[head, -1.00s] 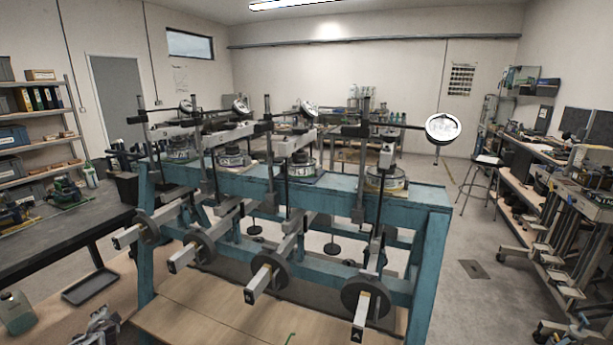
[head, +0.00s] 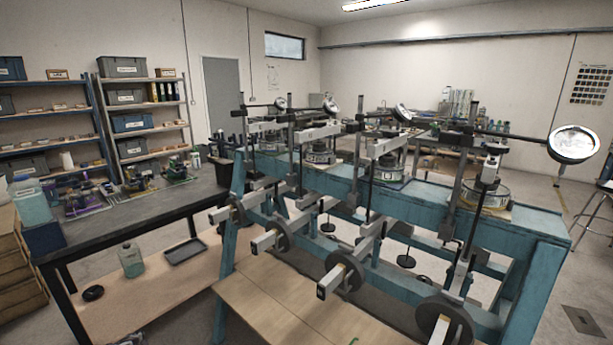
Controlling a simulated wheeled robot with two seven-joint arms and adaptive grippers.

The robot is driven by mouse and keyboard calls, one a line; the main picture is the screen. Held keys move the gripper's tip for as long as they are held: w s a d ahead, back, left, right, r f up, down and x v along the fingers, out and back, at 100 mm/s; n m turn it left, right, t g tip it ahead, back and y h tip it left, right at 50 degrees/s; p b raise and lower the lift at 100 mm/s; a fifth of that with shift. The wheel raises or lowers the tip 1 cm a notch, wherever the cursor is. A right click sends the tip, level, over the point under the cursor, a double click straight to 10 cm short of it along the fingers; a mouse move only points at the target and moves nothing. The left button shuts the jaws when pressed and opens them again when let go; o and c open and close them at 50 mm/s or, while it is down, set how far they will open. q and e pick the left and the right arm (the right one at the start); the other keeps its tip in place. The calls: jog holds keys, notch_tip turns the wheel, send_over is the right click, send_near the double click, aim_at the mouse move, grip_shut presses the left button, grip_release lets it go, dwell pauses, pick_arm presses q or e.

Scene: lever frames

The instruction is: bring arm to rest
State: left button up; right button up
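The blue lever frame (head: 530,225) stands at centre right in the head view. Several lever arms stick out from its front, each with a dark round disc; one arm (head: 332,281) is in the middle and another (head: 440,328) is cut by the bottom edge. Round dial gauges sit on top, the largest dial (head: 574,143) at the right. A small grey piece at the bottom left edge looks like the tip of my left gripper (head: 128,339); its fingers are too cut off to read. It is well apart from the frame. My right gripper is out of view.
A dark bench (head: 120,215) with bottles and small tools stands at the left. A bottle (head: 131,260) and a black tray (head: 185,251) are on its lower board. Shelves (head: 140,100) line the back left.

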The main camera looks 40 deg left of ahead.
pick_arm(q)
jog(key=s+d+f+n+h, duration=0.1)
jog(key=s+d+f+h, duration=0.15)
jog(key=d+f, duration=0.95)
jog(key=s+d+f+n+h, duration=0.1)
jog(key=s+d+f+h, duration=0.15)
jog(key=d+f, duration=0.95)
jog(key=s+d+f+h, duration=0.1)
jog(key=d+f, duration=0.1)
jog(key=d, duration=1.6)
jog(key=s+d+f+n+g+h, duration=0.1)
jog(key=s+d+f, duration=0.1)
jog(key=d, duration=1.6)
jog(key=shift+f+h, duration=0.2)
jog(key=shift+h, duration=0.2)
jog(key=shift+d, duration=0.1)
